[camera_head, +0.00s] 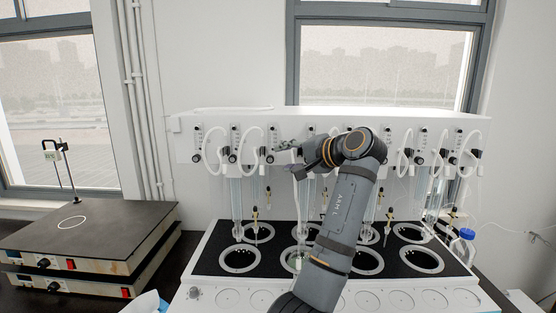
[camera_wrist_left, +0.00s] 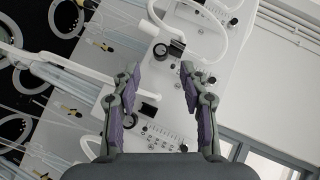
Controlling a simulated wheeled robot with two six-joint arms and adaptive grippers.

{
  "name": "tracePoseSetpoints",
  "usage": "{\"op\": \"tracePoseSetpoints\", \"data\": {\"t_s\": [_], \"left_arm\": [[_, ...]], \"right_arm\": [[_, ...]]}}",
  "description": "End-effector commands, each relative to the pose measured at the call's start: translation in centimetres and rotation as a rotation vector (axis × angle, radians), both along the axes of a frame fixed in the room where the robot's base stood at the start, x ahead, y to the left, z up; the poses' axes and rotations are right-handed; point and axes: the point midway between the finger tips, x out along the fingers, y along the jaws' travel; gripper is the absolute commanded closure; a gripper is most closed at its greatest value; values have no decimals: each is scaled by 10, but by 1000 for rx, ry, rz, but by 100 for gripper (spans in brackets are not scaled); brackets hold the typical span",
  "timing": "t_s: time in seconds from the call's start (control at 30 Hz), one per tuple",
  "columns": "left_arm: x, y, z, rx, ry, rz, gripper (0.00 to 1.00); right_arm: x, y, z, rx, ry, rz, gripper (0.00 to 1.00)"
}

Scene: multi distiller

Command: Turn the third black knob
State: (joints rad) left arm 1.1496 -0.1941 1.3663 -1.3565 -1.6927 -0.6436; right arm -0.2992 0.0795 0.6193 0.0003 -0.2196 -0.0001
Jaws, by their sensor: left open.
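The third black knob (camera_head: 270,158) is on the white front panel of the distiller, counted from the left in the head view. My left gripper (camera_head: 284,147) is just right of it and points left along the panel. In the wrist view my left gripper (camera_wrist_left: 162,68) is open, with its two fingers apart and nothing between the pads. A round black knob (camera_wrist_left: 160,50) shows just beyond and between the fingertips; I cannot tell for sure which one it is. My right gripper is out of view.
Other black knobs, such as the second (camera_head: 233,158), line the panel with white looped tubes. Glass tubes hang below, above a black plate (camera_head: 272,270) with several round openings. A hot plate unit (camera_head: 75,228) stands at the left. My arm hides the panel's middle.

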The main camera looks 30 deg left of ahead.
Motion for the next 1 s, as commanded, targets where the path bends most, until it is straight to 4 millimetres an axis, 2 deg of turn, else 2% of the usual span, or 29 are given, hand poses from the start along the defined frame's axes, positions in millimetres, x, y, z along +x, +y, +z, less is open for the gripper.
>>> {"op": "tracePoseSetpoints", "data": {"t_s": [0.03, 0.1, 0.3, 0.47, 1.0], "left_arm": [[-3, -13, 4, -3, -2, -5, 56], [-7, -28, 9, -2, -2, -4, 56], [-16, -57, 18, -1, 0, -2, 56], [-18, -64, 21, 0, 0, -1, 56], [-18, -63, 21, 0, 0, -1, 56]], "right_arm": [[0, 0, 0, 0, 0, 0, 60], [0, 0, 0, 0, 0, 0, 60], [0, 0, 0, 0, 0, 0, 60], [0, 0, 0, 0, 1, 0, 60], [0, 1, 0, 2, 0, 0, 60]]}}
